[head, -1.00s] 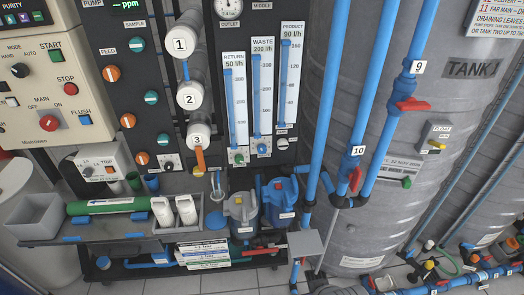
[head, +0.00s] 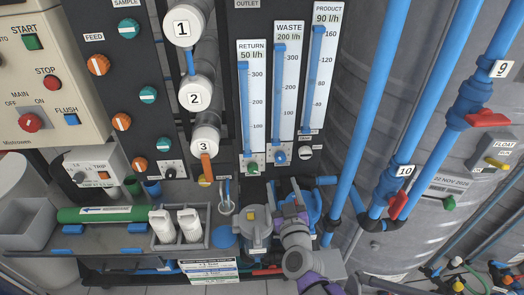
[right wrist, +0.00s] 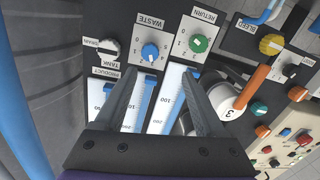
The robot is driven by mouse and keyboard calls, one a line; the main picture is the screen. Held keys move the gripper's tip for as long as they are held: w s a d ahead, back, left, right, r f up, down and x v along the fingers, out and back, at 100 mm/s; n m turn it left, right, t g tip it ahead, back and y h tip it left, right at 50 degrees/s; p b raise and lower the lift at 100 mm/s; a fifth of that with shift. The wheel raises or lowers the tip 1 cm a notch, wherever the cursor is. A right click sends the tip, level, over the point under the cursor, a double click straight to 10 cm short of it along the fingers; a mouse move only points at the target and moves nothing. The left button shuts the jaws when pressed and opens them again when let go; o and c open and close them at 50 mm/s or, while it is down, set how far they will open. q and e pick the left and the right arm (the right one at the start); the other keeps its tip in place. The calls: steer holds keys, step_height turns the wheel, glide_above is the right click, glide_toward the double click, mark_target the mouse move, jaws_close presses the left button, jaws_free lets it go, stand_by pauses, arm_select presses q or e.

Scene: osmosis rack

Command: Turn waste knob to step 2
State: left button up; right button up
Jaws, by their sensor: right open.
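The waste knob is a small blue dial on a white plate below the WASTE 200 l/h gauge in the head view (head: 279,154). In the right wrist view, the picture is turned over and the waste knob (right wrist: 150,52) sits beneath its WASTE label. Its exact step is too small to read surely. The green return knob (right wrist: 198,44) is beside it. My right gripper (right wrist: 162,75) is open and empty, its fingers spread short of the panel and pointing towards the waste and return knobs. In the head view it is low, below the knobs (head: 286,188). My left gripper is not in view.
An orange lever (head: 206,168) hangs under cylinder 3, left of the knobs. Blue vertical pipes (head: 362,110) stand to the right, before the grey tank. A grey pump (head: 254,221) and a tray with white bottles (head: 207,243) stand below the panel.

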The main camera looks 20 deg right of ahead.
mark_target(281, 160)
steer(key=shift+m+h, duration=0.3)
steer(key=shift+h, duration=0.4)
steer(key=x, duration=0.7)
steer(key=d+p+x, duration=0.1)
steer(key=x, duration=0.3)
steer(key=shift+w, duration=0.15)
jaws_close()
